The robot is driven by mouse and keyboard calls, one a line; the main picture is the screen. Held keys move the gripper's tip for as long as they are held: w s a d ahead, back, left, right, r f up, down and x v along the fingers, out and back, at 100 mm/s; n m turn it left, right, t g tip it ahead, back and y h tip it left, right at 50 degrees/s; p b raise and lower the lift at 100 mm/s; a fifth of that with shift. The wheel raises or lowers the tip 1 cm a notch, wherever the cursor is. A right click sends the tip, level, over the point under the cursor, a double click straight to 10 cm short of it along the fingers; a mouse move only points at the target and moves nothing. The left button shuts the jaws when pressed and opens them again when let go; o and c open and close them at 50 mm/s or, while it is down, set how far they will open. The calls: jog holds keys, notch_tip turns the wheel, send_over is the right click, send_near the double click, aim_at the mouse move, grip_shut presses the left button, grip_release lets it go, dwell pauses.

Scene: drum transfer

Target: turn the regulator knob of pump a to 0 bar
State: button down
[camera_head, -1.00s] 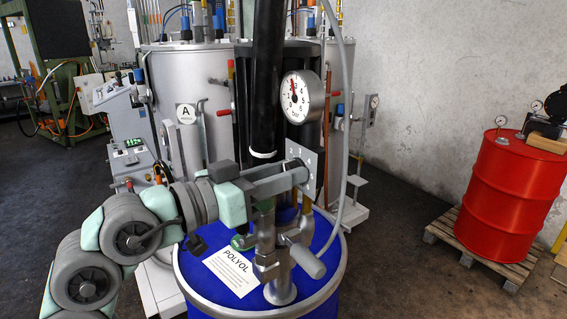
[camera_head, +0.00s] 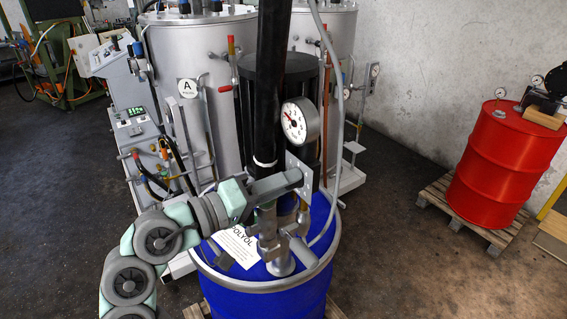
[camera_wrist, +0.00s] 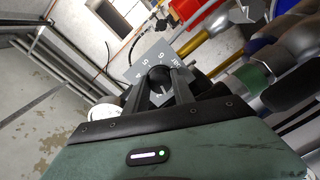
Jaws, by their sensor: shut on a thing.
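The pump's regulator knob is a dark round knob (camera_wrist: 158,79) on a grey panel with printed numbers (camera_wrist: 150,58), seen in the wrist view. My gripper (camera_wrist: 160,84) is shut on the knob, one finger on each side. The exact knob setting is too small to read. In the head view my gripper (camera_head: 298,180) reaches the edge-on panel (camera_head: 303,163) from the left and hides the knob. A white round gauge (camera_head: 295,122) sits above the panel; its red needle points to the upper left.
The pump stands on a blue drum (camera_head: 250,300) with a white POLYOL label (camera_head: 236,245). A lever handle (camera_head: 303,252) and a grey hose (camera_head: 335,165) are close to my gripper. A tank behind bears an "A" sign (camera_head: 188,88). A red drum (camera_head: 500,165) stands right.

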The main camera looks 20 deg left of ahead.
jog(key=shift+r+n+h+p, duration=0.1)
jog(key=shift+n+h+p, duration=0.4)
jog(key=shift+n+p, duration=5.45)
jog(key=c, duration=1.3)
grip_release()
jog(key=shift+c, duration=0.2)
jog(key=b+v, duration=0.2)
jog(key=v, duration=0.8)
jog(key=shift+s+a+b, duration=0.25)
jog(key=shift+s+b, duration=0.05)
jog(key=shift+s, duration=0.05)
